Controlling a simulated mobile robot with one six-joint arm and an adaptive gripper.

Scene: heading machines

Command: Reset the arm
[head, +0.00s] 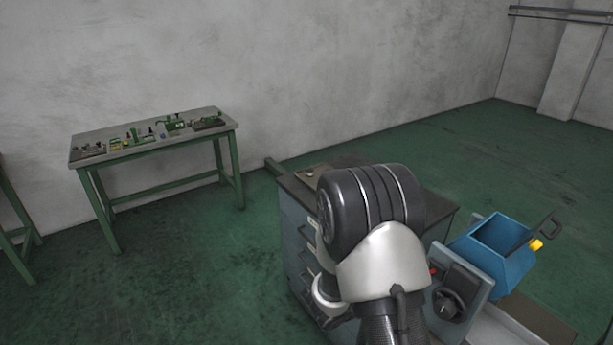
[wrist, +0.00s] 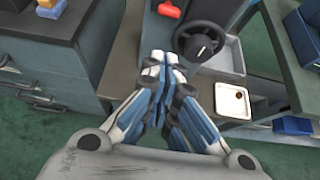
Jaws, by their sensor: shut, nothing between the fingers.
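My gripper (wrist: 159,62) is in the middle of the wrist view, with its white and blue fingers together and nothing between them. It points toward a machine with a black handwheel (wrist: 201,42) and a red part (wrist: 169,9). I cannot tell whether the fingertips touch the machine. In the head view my grey and black arm stands in front of the drawer cabinet and hides part of it. My gripper is hidden in the head view.
A grey drawer cabinet (head: 297,238) stands beside the machine's handwheel (head: 449,303) and blue hopper (head: 494,248). A green-legged table (head: 84,155) with small tools stands by the wall. A white tray (wrist: 233,99) lies below the handwheel.

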